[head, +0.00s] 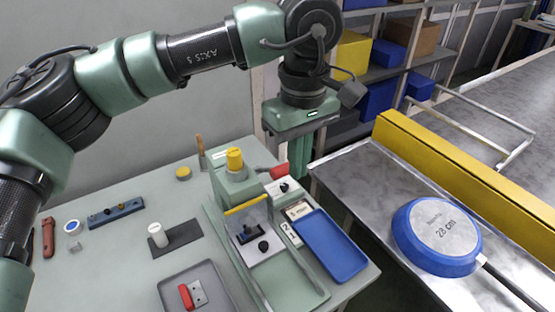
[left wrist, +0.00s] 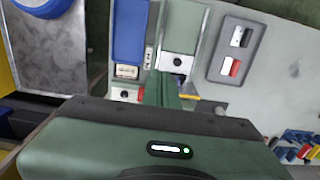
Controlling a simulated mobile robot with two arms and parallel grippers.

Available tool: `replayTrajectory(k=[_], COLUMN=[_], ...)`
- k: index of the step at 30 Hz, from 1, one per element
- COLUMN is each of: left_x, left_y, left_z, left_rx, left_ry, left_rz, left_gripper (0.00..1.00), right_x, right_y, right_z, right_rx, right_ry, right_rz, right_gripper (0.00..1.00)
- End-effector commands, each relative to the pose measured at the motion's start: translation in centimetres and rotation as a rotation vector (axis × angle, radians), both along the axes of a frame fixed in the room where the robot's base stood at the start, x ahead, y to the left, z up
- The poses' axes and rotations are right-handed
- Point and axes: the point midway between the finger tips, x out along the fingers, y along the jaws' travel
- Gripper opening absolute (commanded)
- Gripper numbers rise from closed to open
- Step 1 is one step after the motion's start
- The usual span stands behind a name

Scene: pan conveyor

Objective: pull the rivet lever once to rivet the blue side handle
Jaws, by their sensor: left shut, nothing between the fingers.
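The rivet lever's red grip (head: 278,171) sticks out to the right of the green riveting station (head: 232,182) with its yellow cap. My left gripper (head: 300,172) points down just right of the red grip, with its green fingers together and empty; I cannot tell whether they touch it. In the left wrist view the fingers (left wrist: 163,90) are together, with red of the lever (left wrist: 187,97) beside them. A dark blue handle piece (head: 249,234) lies in the station's fixture, beside a black knob. My right gripper is not in view.
A blue tray (head: 333,253) lies right of the fixture. A grey tray (head: 172,288) holds a red handle (head: 187,296). A blue 28 cm pan (head: 436,236) lies on the metal conveyor (head: 366,190), beside a yellow rail (head: 455,178). Shelves with bins stand behind.

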Motion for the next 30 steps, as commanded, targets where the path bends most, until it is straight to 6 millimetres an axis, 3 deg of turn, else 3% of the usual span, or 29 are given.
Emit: replayTrajectory(k=[21,30], left_x=[-0.6,-0.7], left_y=[-0.4,-0.5], left_z=[7.6,7.9], left_rx=[-0.001,0.0], left_ry=[-0.001,0.0], left_rz=[0.0,0.0], left_gripper=[0.0,0.0], right_x=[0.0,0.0], right_y=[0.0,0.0], right_z=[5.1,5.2], right_rx=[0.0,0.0], right_ry=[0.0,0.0], right_rz=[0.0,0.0], right_gripper=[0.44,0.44])
